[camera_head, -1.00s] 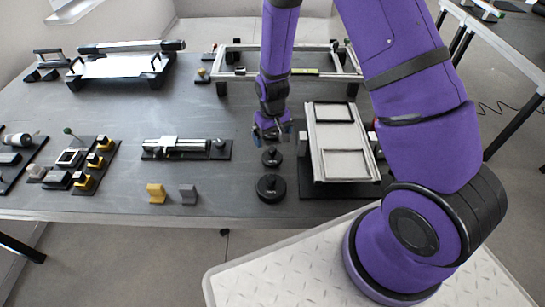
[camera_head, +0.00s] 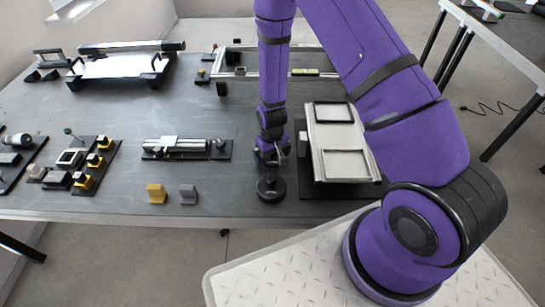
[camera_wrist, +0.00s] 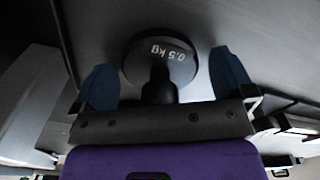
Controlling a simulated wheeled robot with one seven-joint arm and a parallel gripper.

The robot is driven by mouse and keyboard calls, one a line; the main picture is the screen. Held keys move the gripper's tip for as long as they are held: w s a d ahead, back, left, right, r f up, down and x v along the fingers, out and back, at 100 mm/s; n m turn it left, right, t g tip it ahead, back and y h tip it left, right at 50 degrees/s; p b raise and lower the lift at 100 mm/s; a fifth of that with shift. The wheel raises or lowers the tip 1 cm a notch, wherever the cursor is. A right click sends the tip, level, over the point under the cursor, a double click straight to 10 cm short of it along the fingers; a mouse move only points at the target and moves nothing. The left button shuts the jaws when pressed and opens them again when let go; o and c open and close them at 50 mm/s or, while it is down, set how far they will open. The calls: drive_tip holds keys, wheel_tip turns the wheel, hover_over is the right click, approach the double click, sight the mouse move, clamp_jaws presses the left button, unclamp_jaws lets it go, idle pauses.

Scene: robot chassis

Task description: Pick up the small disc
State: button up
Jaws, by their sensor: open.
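My gripper (camera_head: 270,155) points straight down at the table, just behind the larger black disc (camera_head: 271,189). The small disc is hidden by my gripper in the head view. In the wrist view, a round dark disc (camera_wrist: 183,62) marked "0.5 kg" shows between and a little beyond the two blue fingertips, with a dark knob in front of it. Which of the two discs this is I cannot tell for certain. The fingers of my gripper (camera_wrist: 165,80) are apart, with a gap on both sides of the disc.
A framed light panel (camera_head: 344,165) stands close to the right of my gripper. A rail fixture (camera_head: 187,149) lies to the left, with a yellow block (camera_head: 156,193) and a grey block (camera_head: 188,194) in front of it. The table between is bare.

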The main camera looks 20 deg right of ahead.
drive_tip(key=c, duration=1.2)
drive_tip(key=shift+c, duration=0.2)
drive_tip(key=shift+r, duration=0.15)
